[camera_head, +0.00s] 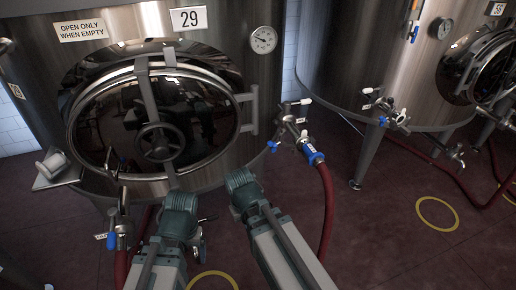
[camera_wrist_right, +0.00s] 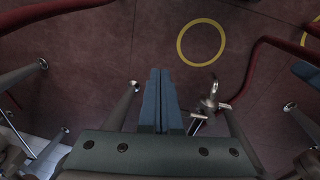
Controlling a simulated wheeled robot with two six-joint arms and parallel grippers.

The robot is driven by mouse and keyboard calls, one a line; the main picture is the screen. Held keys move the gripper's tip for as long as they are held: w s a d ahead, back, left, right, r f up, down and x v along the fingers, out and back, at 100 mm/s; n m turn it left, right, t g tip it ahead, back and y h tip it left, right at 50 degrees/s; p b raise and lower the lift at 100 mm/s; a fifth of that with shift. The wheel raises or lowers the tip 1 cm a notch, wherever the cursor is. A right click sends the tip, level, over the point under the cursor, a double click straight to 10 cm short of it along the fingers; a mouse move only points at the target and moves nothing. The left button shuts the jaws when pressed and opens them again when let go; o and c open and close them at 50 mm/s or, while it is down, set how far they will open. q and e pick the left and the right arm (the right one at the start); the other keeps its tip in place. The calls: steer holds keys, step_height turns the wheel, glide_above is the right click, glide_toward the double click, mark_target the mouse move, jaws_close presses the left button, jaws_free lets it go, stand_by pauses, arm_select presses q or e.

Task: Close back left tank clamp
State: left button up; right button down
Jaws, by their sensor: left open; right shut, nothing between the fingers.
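The hatch (camera_head: 155,115) of the steel tank numbered 29 is a shiny oval door with an upright grey bar and a handwheel (camera_head: 159,142); it looks shut. A grey bracket (camera_head: 250,110) sits at its right edge. A valve (camera_head: 293,123) with a white handle and a blue hose coupling (camera_head: 313,156) is at the tank's lower right. Which part is the clamp, I cannot tell. My left gripper (camera_head: 198,241) is open, mostly hidden by my arm, below the hatch. My right gripper (camera_wrist_right: 161,100) is shut and empty, its blue fingers together above the floor.
A valve with a blue handle (camera_head: 112,240) is low left. A red hose (camera_head: 327,210) drops to the floor. A second tank (camera_head: 365,70) stands at right. Open floor with a yellow ring (camera_head: 437,213) lies at right.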

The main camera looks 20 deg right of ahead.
steer(key=w+d+f+t+h+b, duration=0.1)
steer(key=w+d+f+h+b, duration=0.3)
steer(key=d+f+b, duration=0.5)
steer(key=w+d+r+n+t+h+b, duration=0.1)
steer(key=w+d+r+t+h, duration=0.1)
steer(key=w+d+h, duration=0.15)
arm_select(q)
step_height(320, 180, down, 13)
steer(key=shift+a, duration=0.15)
arm_select(e)
steer(key=w+a+r+n+t+h, duration=0.2)
steer(key=w+r+t, duration=0.1)
steer(key=r, duration=0.4)
steer(key=w+a+r+n+t+h, duration=0.2)
steer(key=w+a+r+t+h, duration=0.1)
steer(key=r, duration=0.4)
steer(key=w+a+r+n+t+h, duration=0.2)
steer(key=w+r+n+t+h, duration=0.1)
steer(key=r, duration=0.5)
steer(key=shift+w+a+t, duration=0.2)
steer(key=shift+w+t, duration=0.2)
steer(key=shift+w, duration=0.05)
arm_select(q)
steer(key=shift+r, duration=0.1)
arm_select(e)
steer(key=shift+w+r, duration=0.1)
steer(key=shift+r, duration=0.05)
